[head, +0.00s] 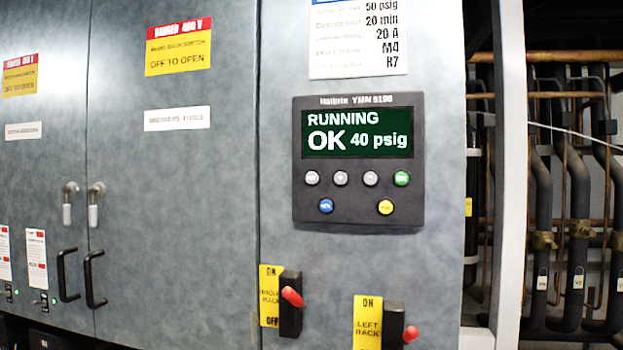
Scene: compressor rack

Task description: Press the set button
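A dark controller panel (358,160) is mounted on the grey cabinet door, right of centre. Its screen (358,131) reads "RUNNING OK 40 psig". Below the screen is a row of grey buttons, the leftmost (312,178), then a second (341,178) and a third (371,178), with a green button (402,178) at the right end. A blue button (326,206) and a yellow button (385,207) sit below them. The button labels are too small to read surely, so I cannot tell which is set. Neither gripper is in view.
Below the panel, a right rack switch (291,303) and a left rack switch (393,326) with red levers stick out. Black door handles (95,279) protrude at left. Pipes (578,230) stand at right. The space before the panel looks clear.

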